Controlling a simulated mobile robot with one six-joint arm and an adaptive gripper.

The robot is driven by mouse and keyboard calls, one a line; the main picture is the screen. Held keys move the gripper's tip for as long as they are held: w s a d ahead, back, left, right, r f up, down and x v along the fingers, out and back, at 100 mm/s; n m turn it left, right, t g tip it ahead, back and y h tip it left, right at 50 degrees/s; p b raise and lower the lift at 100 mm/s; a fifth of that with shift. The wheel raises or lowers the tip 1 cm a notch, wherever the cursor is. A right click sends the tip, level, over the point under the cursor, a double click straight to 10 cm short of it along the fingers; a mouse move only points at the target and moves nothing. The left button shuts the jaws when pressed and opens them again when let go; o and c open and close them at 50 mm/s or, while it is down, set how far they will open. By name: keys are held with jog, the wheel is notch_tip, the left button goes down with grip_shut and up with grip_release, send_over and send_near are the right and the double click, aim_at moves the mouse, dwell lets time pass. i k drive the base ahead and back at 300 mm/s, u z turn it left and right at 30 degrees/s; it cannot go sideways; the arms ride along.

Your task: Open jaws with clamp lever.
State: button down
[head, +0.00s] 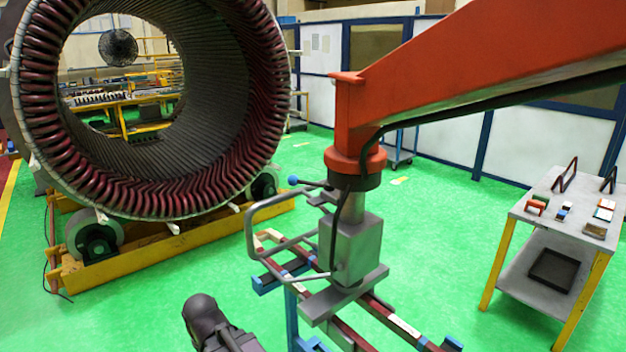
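A grey clamp head (350,245) hangs upright from the end of a red-orange boom (440,75). A lever with a blue ball knob (293,180) sticks out to the left at the head's top. A bent grey tube handle (250,225) is on the head's left side. The wide grey jaws (345,293) at its bottom sit over dark red bars with white and blue bands. Whether the jaws are open or shut on a bar cannot be told. A dark grey part of my arm shows at the bottom edge, left of the clamp head; my gripper's fingers are not in view.
The bars (402,325) lie on a blue stand (292,310). A large stator (150,190) with dark red coils rests on rollers and a yellow frame at left. A grey-topped cart (545,260) with small items stands at right. Green floor between them is clear.

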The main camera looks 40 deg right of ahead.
aim_at(292, 180)
jog(key=z, duration=0.9)
jog(key=k, duration=0.6)
jog(key=i, duration=0.6)
jog(key=z, duration=0.05)
